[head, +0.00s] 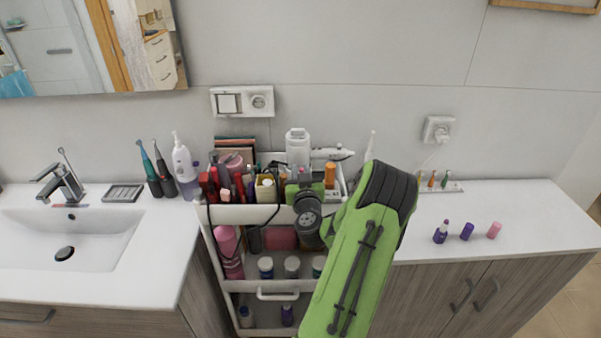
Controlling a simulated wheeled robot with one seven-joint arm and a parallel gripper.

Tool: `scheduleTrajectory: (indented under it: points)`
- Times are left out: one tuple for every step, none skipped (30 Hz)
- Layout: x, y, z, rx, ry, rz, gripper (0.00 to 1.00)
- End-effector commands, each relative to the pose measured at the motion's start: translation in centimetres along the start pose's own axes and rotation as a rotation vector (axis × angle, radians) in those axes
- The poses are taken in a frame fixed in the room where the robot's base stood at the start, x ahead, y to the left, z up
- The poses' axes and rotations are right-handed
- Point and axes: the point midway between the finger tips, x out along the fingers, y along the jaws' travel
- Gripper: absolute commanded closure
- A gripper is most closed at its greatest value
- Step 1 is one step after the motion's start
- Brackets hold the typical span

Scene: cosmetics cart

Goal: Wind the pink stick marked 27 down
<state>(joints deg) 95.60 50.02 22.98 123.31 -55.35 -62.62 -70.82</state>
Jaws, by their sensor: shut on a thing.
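My gripper (304,186) reaches over the top tray of the white cart (245,214), at its front right part. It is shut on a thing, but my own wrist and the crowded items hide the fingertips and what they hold. Several small pink and red sticks (239,187) stand in the tray to the left of my gripper. The number 27 cannot be read on any of them, so I cannot tell which stick is the marked one. A short pink cylinder (494,230) also lies on the right counter, with no readable mark.
A cream bottle (265,188), an orange tube (330,175) and a white bottle (298,147) crowd around my gripper. A purple bottle (440,232) and a purple piece (467,231) are on the right counter (545,215), otherwise mostly clear. A sink (70,240) is left.

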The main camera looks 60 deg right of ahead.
Motion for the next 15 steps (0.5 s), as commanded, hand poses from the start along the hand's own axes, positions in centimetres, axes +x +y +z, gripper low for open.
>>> scheduleTrajectory:
  points:
    - [0.02,-0.17,-0.09,-0.002,-0.007,0.018,1.00]
    - [0.02,-0.16,-0.13,-0.003,-0.009,0.037,1.00]
    - [0.03,-0.20,-0.23,-0.003,-0.010,0.067,1.00]
    - [0.02,-0.17,-0.36,-0.004,-0.010,0.093,1.00]
    - [0.02,-0.06,-0.46,-0.002,-0.011,0.118,1.00]
    - [0.04,0.09,-0.57,0.000,-0.011,0.145,1.00]
    - [0.04,0.15,-0.53,0.000,-0.013,0.161,1.00]
    - [0.05,0.24,-0.54,0.001,-0.013,0.176,1.00]
    - [0.05,0.24,-0.49,0.002,-0.014,0.192,1.00]
    - [0.04,0.29,-0.50,0.002,-0.013,0.203,1.00]
    - [0.01,0.30,-0.47,0.000,-0.012,0.214,1.00]
    - [-0.02,0.32,-0.42,0.000,-0.011,0.225,1.00]
    - [-0.05,0.36,-0.40,-0.001,-0.009,0.233,1.00]
    - [-0.08,0.34,-0.34,-0.003,-0.008,0.239,1.00]
    - [-0.11,0.34,-0.28,-0.002,-0.006,0.245,1.00]
